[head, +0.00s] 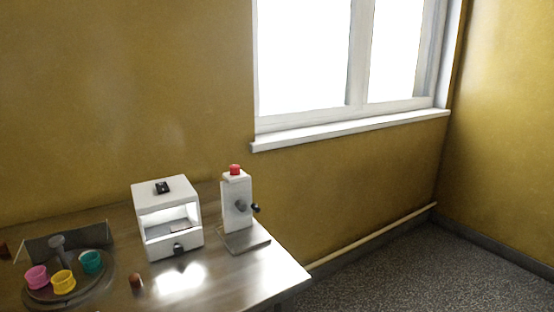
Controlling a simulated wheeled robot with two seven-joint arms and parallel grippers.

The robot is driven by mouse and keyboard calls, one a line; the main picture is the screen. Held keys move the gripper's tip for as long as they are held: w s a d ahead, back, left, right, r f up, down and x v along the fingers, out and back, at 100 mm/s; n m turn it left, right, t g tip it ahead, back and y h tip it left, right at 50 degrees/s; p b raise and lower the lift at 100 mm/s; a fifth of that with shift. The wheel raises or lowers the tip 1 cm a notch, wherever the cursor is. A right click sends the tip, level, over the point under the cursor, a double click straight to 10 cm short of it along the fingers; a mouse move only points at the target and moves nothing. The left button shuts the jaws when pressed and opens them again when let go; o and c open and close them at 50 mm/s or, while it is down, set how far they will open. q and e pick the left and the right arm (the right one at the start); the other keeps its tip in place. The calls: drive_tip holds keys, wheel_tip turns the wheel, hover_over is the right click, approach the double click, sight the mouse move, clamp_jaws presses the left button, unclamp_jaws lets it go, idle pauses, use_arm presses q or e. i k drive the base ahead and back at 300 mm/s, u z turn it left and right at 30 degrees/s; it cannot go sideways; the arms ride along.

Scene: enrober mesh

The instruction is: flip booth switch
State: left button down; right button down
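A white box-shaped booth (167,192) with an open, lit front stands on the table near the wall. A small black switch (162,187) sits on its top face. Which way the switch is tipped is too small to tell. A dark knob (179,249) is on the lower front of the booth. Neither of my grippers shows in the head view.
Right of the booth stands a white device (237,205) with a red top and a black handle. A round tray (104,286) with pink, yellow and teal cups is at the left. A small brown piece (135,281) lies on the metal table (225,282) in front of the booth.

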sight(162, 187)
drive_tip(key=z, duration=1.25)
drive_tip(key=k, duration=0.8)
drive_tip(key=u, duration=1.05)
